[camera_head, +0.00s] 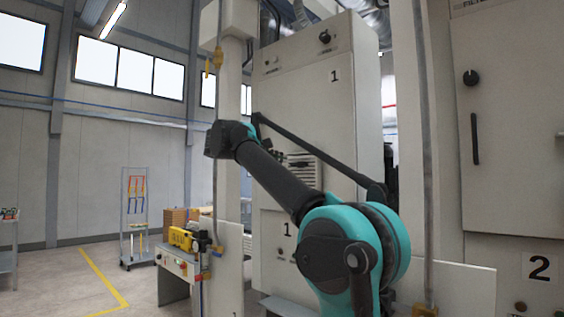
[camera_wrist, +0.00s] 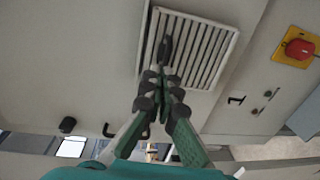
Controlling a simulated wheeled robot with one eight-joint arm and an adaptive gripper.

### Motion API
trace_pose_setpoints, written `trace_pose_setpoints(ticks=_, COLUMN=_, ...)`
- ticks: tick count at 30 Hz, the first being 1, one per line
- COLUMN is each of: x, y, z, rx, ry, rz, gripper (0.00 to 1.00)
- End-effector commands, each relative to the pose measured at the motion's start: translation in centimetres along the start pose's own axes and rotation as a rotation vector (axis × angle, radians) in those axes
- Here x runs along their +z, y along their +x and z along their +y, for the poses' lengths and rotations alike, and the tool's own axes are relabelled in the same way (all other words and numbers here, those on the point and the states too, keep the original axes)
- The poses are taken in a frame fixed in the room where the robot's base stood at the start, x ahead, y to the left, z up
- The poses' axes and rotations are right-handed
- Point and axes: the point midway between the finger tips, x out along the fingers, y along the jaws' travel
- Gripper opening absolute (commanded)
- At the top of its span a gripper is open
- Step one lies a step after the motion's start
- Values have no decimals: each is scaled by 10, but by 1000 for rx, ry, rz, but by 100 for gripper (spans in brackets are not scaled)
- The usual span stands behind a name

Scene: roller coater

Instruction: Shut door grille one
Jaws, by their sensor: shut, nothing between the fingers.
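A pale cabinet front marked 1 (camera_head: 292,88) stands upright in the middle of the head view. Its white slatted grille (camera_head: 305,169) is partly covered by my arm there. In the wrist view the grille (camera_wrist: 207,52) fills the top middle, in a pale frame. A dark oval piece (camera_wrist: 165,48) shows over its left part; I cannot tell whether it is a handle. My gripper (camera_wrist: 164,76) is shut and empty, its fingertips in front of the grille's lower left. Contact is unclear. In the head view my gripper (camera_head: 275,152) is small, left of the grille. I cannot tell whether the door stands ajar.
A yellow panel with a red knob (camera_wrist: 299,49) is at right in the wrist view. A pale column (camera_head: 229,120) stands left of the cabinet; cabinet 2 (camera_head: 510,120) is at right.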

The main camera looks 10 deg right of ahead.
Motion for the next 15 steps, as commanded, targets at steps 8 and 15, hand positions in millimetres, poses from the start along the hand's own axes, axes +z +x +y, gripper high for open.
trace_pose_setpoints(ticks=8, x=-1, y=-43, z=4, rx=0, ry=-1, rz=4, gripper=0)
trace_pose_setpoints(ticks=15, x=0, y=-75, z=7, rx=0, ry=-1, rz=2, gripper=0)
